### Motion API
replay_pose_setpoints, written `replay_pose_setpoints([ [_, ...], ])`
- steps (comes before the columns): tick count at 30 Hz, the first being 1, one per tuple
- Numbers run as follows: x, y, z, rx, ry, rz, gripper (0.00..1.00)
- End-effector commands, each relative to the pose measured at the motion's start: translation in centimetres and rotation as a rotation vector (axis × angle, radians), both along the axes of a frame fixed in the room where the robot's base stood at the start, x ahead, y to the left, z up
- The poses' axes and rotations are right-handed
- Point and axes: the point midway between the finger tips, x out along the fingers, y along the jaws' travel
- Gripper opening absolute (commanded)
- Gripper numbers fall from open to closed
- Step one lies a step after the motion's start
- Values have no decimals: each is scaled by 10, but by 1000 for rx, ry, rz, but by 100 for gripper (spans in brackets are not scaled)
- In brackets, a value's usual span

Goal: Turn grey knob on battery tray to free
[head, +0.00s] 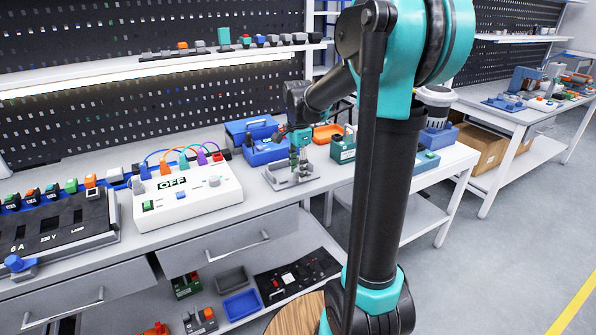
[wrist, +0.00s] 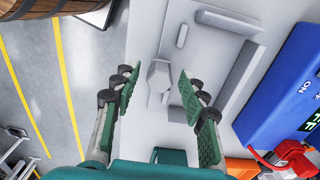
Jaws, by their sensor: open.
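The grey battery tray (head: 278,181) sits on the workbench near its right end; it also shows in the wrist view (wrist: 205,45), with raised grey blocks on it. The grey knob (wrist: 160,78) stands on the tray, a faceted head with a short bar below it. My gripper (head: 296,160) is above the tray, pointing down. In the wrist view my open gripper (wrist: 155,73) has one green-padded finger on each side of the knob, with a visible gap on both sides. The knob is hard to make out in the head view behind the fingers.
A white box with an OFF display (head: 187,194) stands left of the tray. A blue box (head: 266,153) is behind it, with a green box (head: 342,150) and an orange tray (head: 327,133) to the right. A black panel (head: 55,235) is at far left.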

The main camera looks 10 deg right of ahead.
Motion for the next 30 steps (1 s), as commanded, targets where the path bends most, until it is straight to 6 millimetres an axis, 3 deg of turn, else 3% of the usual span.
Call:
replay_pose_setpoints([
  [12, 0, 0, 76, 0, 0, 0, 43],
  [18, 0, 0, 104, 0, 0, 0, 43],
  [30, 0, 0, 114, 0, 0, 0, 43],
])
